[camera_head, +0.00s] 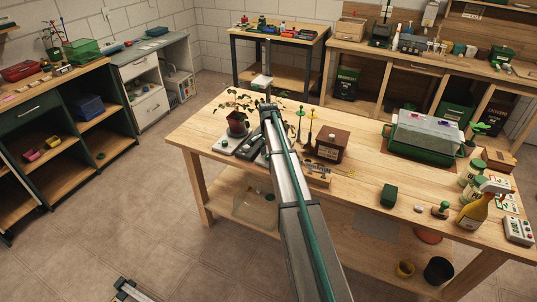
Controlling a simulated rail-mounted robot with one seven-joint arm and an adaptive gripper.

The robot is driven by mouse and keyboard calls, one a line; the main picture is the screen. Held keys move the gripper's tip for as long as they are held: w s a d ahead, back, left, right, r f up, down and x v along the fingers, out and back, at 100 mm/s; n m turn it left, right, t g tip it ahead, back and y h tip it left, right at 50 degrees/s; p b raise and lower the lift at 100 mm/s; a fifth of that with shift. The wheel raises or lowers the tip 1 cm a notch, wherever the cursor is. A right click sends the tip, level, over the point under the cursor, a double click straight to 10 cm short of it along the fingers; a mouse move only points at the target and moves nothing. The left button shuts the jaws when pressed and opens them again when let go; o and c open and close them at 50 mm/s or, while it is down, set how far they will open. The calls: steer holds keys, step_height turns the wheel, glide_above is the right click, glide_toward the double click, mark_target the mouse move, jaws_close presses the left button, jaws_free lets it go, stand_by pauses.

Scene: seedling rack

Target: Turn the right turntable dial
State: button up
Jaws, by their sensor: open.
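A potted plant (237,125) with a reddish-brown pot stands on a pale, flat base (222,146) at the left end of the wooden bench (350,180). This base may be a turntable. My long grey arm reaches over the bench from the bottom and covers much of the area just right of the plant. I cannot make out a right turntable or its dial; either may lie behind my arm. I cannot make out my gripper at the arm's far end, so its position relative to the dial is unclear.
A brown wooden box (331,144) and thin upright stakes (309,130) stand close right of my arm. The bench's middle has free room.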

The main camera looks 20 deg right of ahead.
jaws_close()
